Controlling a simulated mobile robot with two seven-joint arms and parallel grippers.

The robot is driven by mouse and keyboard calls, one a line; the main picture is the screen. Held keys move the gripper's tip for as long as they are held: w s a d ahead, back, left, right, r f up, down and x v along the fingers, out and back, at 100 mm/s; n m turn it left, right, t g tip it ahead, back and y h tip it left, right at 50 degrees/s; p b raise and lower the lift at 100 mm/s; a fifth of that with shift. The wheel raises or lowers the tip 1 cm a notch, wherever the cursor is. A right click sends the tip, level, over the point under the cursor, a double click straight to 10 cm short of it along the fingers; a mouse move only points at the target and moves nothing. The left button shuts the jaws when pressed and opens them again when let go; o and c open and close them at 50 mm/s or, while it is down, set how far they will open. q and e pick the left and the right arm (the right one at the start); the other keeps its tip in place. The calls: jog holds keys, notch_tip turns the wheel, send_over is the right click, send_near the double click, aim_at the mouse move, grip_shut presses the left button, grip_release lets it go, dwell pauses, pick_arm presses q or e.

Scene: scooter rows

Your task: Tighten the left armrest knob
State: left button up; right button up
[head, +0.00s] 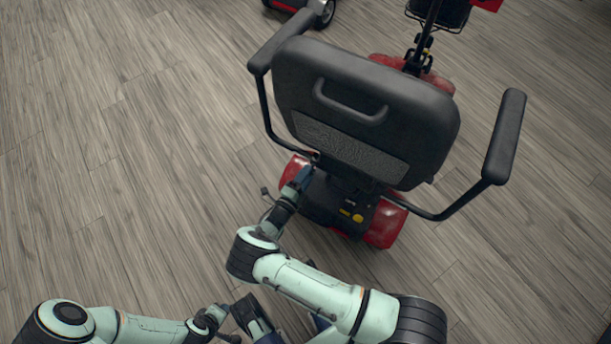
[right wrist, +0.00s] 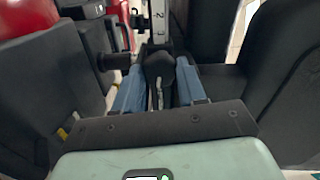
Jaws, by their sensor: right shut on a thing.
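A red and black scooter shows from behind in the head view, with its seat back (head: 365,105) toward me. The left armrest (head: 285,38) is a black pad on a bent tube at the left of the seat. My right gripper (head: 304,176) reaches low behind the seat, near the lower end of that tube. In the right wrist view, its blue fingers are shut on the dark left armrest knob (right wrist: 158,66), which sits between them. The fingers hide part of the knob. My left gripper (head: 210,318) is low in the head view; its fingers are unclear.
The right armrest (head: 506,135) sticks out at the right. The red rear body (head: 385,224) lies below the seat. Another scooter (head: 325,12) shows at the top edge. The wood floor (head: 110,150) at the left is clear.

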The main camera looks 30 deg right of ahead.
pick_arm(q)
jog(key=shift+w+d+r+t+p, duration=0.1)
jog(key=shift+w+r+t+p, duration=0.35)
jog(key=shift+w+r, duration=0.4)
pick_arm(e)
jog(key=shift+m, duration=7.9)
jog(key=o, duration=1.1)
jog(key=shift+c, duration=0.2)
pick_arm(q)
jog(key=shift+w+d+r+p, duration=0.1)
jog(key=shift+d+r+p, duration=0.15)
jog(key=shift+r, duration=0.2)
jog(key=shift+w+d+r+p, duration=0.1)
jog(key=shift+r+p, duration=0.25)
jog(key=shift+r, duration=0.1)
pick_arm(e)
jog(key=v, duration=1.3)
jog(key=shift+a, duration=0.2)
